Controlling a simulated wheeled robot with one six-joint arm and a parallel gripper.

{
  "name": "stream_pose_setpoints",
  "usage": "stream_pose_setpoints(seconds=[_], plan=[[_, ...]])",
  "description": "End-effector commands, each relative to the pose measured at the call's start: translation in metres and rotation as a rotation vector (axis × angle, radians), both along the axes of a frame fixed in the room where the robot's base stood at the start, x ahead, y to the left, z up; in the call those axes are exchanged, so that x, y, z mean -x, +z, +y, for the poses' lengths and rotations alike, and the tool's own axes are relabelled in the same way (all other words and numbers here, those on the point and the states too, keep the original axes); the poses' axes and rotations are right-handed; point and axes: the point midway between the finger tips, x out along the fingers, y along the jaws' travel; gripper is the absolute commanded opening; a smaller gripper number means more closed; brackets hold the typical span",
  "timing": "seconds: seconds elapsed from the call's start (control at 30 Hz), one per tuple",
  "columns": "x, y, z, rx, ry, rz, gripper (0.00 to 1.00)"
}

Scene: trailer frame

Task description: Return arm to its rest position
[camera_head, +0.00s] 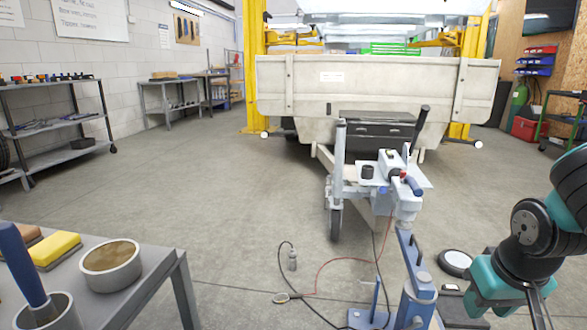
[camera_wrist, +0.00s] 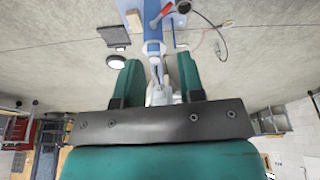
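My arm, teal and black, shows at the right edge in the head view, bent over the floor right of the trailer's front. My gripper (camera_wrist: 158,64) shows in the wrist view as two teal fingers, parallel and well apart. Nothing is seen held between them. A blue and grey post stands beyond the gap, apparently clear of the fingers. In the head view the arm's lower end runs toward the bottom right, and the fingertips are not clear there.
The trailer (camera_head: 390,85) stands between yellow lift posts (camera_head: 254,60). Its jockey wheel (camera_head: 336,222) and a blue stand (camera_head: 415,290) are left of my arm. A hose and cable lie on the floor. A grey table (camera_head: 150,290) is at lower left; the floor left of centre is clear.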

Motion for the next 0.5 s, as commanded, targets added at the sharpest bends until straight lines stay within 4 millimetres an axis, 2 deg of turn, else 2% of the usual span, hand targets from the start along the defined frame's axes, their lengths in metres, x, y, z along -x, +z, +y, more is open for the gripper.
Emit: stream_pose_setpoints(seconds=[0.03, 0.13, 0.2, 0.3, 0.43, 0.5], plan=[[0.026, 0.011, 0.007, -0.010, 0.057, 0.039, 0.36], [0.045, 0.032, 0.062, -0.114, 0.236, 0.064, 0.36], [0.062, 0.047, 0.091, -0.168, 0.350, 0.082, 0.36], [0.092, 0.066, 0.124, -0.226, 0.510, 0.110, 0.36], [0.136, 0.090, 0.154, -0.277, 0.730, 0.146, 0.36], [0.133, 0.118, 0.152, -0.276, 0.712, 0.152, 0.36]])
